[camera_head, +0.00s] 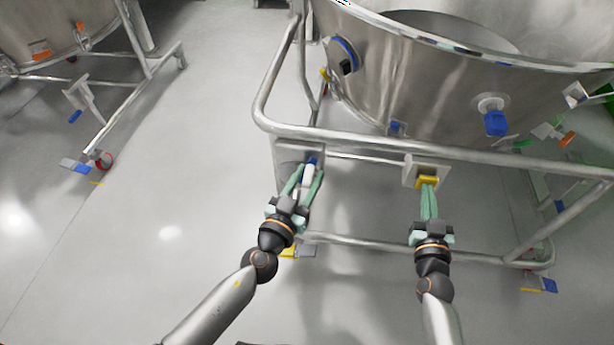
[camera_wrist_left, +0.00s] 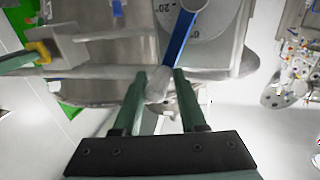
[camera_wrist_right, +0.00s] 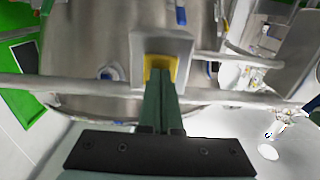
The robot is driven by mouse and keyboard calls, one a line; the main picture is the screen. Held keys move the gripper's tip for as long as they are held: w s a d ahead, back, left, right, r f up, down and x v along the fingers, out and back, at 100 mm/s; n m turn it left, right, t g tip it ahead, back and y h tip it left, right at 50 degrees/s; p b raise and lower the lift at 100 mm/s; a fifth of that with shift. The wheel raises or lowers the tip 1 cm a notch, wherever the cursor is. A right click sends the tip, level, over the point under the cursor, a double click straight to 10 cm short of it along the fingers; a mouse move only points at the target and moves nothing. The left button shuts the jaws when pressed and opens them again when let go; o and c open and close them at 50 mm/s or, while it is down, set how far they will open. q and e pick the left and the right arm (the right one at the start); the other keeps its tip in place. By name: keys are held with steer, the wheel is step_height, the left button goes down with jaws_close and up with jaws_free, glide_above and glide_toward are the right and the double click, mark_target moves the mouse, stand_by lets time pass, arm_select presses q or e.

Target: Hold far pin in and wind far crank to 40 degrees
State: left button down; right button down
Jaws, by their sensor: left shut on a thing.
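The crank has a blue arm (camera_wrist_left: 180,38) and a pale grip (camera_wrist_left: 158,86). It sits on a grey dial plate (camera_wrist_left: 212,45) with a "-20" mark legible near the arm. In the head view the pale grip (camera_head: 309,173) lies between the fingers of my left gripper (camera_head: 306,178), which is shut on it. The yellow pin (camera_wrist_right: 150,64) sits in a grey bracket (camera_wrist_right: 178,45), also seen in the head view (camera_head: 411,171). My right gripper (camera_wrist_right: 163,78) has its fingers together, tips against the yellow part. The fingers hide much of the pin, so its depth is unclear.
Crank and bracket are on a tubular steel frame (camera_head: 345,135) under a large steel vessel (camera_head: 400,85). A blue-capped port (camera_head: 495,122) juts out above right. Another wheeled frame (camera_head: 150,75) stands at upper left. The floor (camera_head: 130,240) at left is clear.

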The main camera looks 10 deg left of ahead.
arm_select(q)
steer(key=shift+s+d+f, duration=0.1)
steer(key=shift+d+f, duration=0.15)
steer(key=shift+d, duration=0.25)
steer(key=shift+d+f, duration=0.25)
steer(key=shift+d, duration=0.25)
stand_by(1.0)
steer(key=shift+d+f, duration=0.6)
steer(key=shift+d, duration=0.1)
stand_by(1.2)
arm_select(e)
steer(key=shift+s, duration=0.1)
steer(key=s, duration=0.7)
steer(key=shift+s, duration=0.4)
stand_by(0.5)
arm_select(q)
steer(key=c, duration=0.6)
jaws_free()
steer(key=shift+c, duration=0.2)
steer(key=shift+o, duration=0.7)
steer(key=shift+a, duration=0.2)
